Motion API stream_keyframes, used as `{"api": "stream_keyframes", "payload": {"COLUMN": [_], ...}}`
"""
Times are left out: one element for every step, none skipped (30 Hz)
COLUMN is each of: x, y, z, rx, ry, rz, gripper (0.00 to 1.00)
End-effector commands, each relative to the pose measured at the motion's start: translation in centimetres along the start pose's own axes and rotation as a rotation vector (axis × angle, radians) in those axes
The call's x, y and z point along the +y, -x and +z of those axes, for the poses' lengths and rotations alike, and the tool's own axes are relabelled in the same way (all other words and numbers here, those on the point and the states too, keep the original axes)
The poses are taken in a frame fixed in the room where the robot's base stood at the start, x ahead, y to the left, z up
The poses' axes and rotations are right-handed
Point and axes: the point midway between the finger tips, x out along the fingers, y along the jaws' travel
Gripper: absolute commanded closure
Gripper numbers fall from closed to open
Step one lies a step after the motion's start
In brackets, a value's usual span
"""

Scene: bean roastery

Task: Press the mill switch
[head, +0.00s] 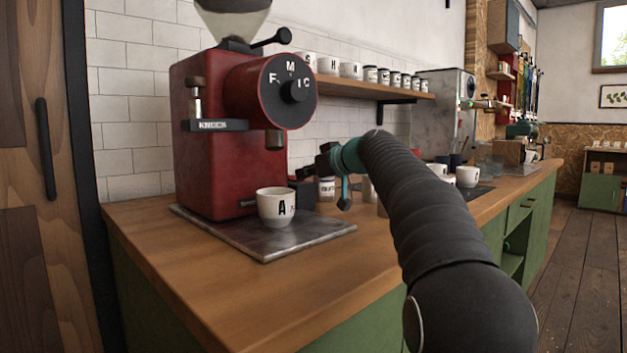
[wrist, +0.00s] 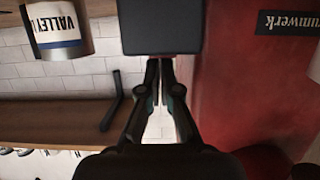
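The red mill (head: 222,140) stands at the left end of the counter, with a black dial knob (head: 294,91) on its round front. I cannot tell for sure which part is its switch. My gripper (head: 322,163) is in front of the mill's right side, below the dial's height. In the wrist view, which is upside down, my fingers (wrist: 161,66) come together at the tips and look shut and empty. The tips point toward a black box (wrist: 160,28); contact is unclear. The mill's red body (wrist: 235,85) is beside them on the right.
A jar labelled VALLEY (wrist: 58,25) is close by in the wrist view. A shelf (head: 375,91) of cups runs along the wall. The front counter is clear.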

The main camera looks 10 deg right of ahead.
Motion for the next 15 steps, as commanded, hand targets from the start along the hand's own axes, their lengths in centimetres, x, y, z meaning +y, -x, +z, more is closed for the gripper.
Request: {"api": "stream_keyframes", "payload": {"x": [-0.1, -0.1, -0.1, -0.1, -0.1, -0.1, -0.1, 0.0, 0.0, 0.0, 0.0, 0.0, 0.0, 0.0, 0.0], "y": [-0.1, -0.1, -0.1, -0.1, -0.1, 0.0, 0.0, 0.1, 0.1, 0.2, 0.2, 0.3, 0.3, 0.4, 0.4], "z": [-0.1, -0.1, -0.1, -0.1, -0.1, -0.2, -0.3, -0.4, -0.5, -0.7, -0.8, -1.0, -1.1, -1.2, -1.4], "rx": [-0.003, -0.003, -0.003, -0.003, -0.003, -0.003, -0.002, -0.002, -0.002, -0.002, -0.002, -0.002, -0.002, -0.002, -0.002], "ry": [-0.001, 0.0, 0.0, 0.0, 0.0, 0.0, 0.0, 0.0, 0.0, 0.0, 0.0, 0.0, 0.0, 0.0, -0.001], "rz": [-0.002, -0.003, -0.003, -0.003, -0.003, -0.002, -0.002, -0.002, -0.001, 0.0, 0.0, 0.0, 0.0, 0.0, 0.0], "gripper": [1.0, 1.0, 1.0, 1.0, 1.0, 1.0, 1.0, 1.0, 1.0, 1.0, 1.0, 1.0, 1.0, 1.0, 1.0]}}
